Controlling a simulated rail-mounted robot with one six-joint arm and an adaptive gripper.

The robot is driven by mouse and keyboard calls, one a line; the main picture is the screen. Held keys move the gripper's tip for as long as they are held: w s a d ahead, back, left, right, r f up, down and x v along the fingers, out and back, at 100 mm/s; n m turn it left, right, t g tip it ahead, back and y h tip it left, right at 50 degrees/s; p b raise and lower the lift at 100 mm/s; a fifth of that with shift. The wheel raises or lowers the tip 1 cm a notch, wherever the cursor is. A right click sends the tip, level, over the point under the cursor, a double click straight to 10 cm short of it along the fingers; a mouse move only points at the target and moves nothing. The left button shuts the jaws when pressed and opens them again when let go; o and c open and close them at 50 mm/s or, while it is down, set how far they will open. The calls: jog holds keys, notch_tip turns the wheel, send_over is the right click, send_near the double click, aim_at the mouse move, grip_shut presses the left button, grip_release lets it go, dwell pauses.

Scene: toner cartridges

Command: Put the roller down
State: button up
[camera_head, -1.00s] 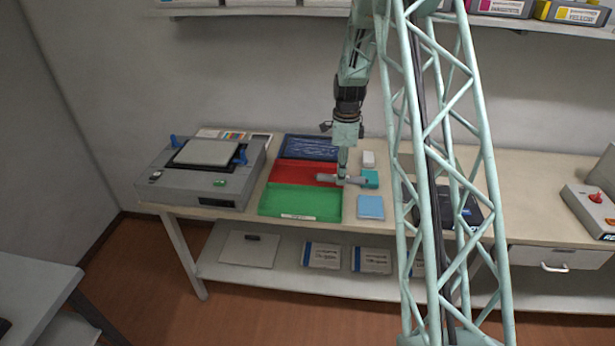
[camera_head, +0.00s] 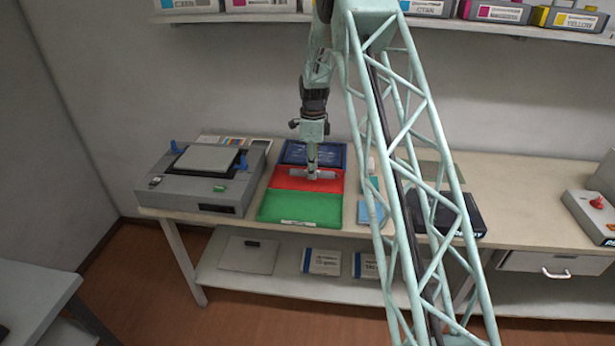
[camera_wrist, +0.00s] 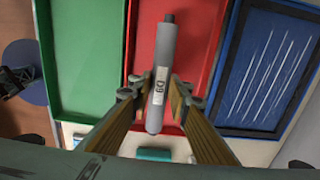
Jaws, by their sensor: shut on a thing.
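A grey roller (camera_wrist: 162,65) with a small printed label is between my gripper's fingers (camera_wrist: 160,100) in the wrist view. My gripper (camera_head: 312,174) is shut on it, and the roller also shows in the head view (camera_head: 326,174), lying level above the red tray (camera_head: 285,181). Most of the roller's length is over the red tray, with its labelled end towards the tray's near edge in the wrist view. I cannot tell whether it touches the tray floor.
A green tray (camera_head: 300,208) and a blue tray (camera_head: 296,150) with pale streaks flank the red one. A grey machine (camera_head: 195,190) stands to the left. A light-blue pad (camera_head: 366,213) and a dark box (camera_head: 465,218) are to the right.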

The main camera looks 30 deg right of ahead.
aim_at(308, 183)
jog(key=shift+w+a, duration=0.3)
jog(key=shift+w, duration=0.4)
jog(key=shift+w+a+f, duration=0.2)
jog(key=shift+w, duration=0.2)
jog(key=shift+f, duration=1.65)
jog(key=shift+f+b, duration=0.35)
jog(key=shift+b, duration=0.05)
jog(key=o, duration=0.9)
jog(key=shift+r, duration=0.1)
jog(key=shift+r+p, duration=0.65)
jog(key=shift+r, duration=5.6)
